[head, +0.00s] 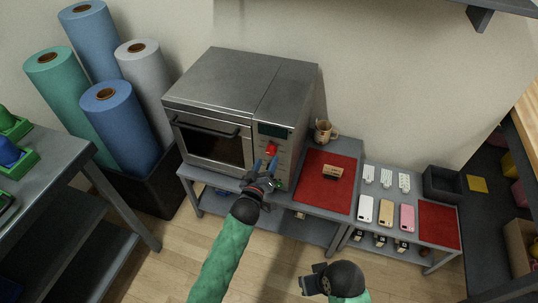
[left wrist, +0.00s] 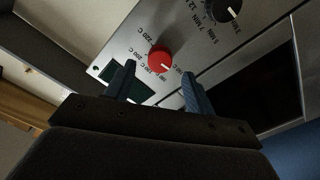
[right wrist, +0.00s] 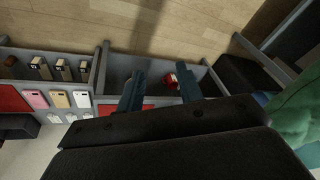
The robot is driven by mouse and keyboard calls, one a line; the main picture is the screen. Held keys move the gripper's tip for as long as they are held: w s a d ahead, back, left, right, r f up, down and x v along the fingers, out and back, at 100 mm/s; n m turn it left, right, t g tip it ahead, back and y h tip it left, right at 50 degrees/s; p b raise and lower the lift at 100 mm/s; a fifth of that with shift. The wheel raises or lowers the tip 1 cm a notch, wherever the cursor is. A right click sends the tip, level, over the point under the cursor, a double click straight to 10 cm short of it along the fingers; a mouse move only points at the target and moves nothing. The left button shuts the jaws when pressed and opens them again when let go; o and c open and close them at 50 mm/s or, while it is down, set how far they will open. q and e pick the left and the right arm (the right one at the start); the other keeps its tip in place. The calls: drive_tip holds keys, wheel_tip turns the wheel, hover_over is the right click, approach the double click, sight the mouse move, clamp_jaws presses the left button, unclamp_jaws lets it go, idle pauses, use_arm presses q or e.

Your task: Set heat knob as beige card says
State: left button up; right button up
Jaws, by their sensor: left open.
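The red heat knob (head: 272,149) is on the front panel of the grey press oven (head: 215,85). In the left wrist view the red knob (left wrist: 160,59) has a white mark toward its lower right; "220 C" is printed above it, and other labels are hard to read. My left gripper (head: 265,164) is open just in front of the knob; its fingers (left wrist: 158,82) are apart, with nothing between them. The beige card (head: 332,171) stands on a red mat; its writing is too small to read. My right gripper (head: 312,280) is open and empty (right wrist: 160,88), away from the oven.
A black knob (left wrist: 228,10) with minute labels is on the same panel. A mug (head: 324,131) stands right of the oven. Phone cases (head: 386,213) lie on the lower table at right. Fabric rolls (head: 120,120) stand left of the oven.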

sight(270, 153)
use_arm(q)
drive_tip(key=shift+p+x, duration=0.3)
drive_tip(key=shift+x, duration=1.75)
drive_tip(key=c, duration=1)
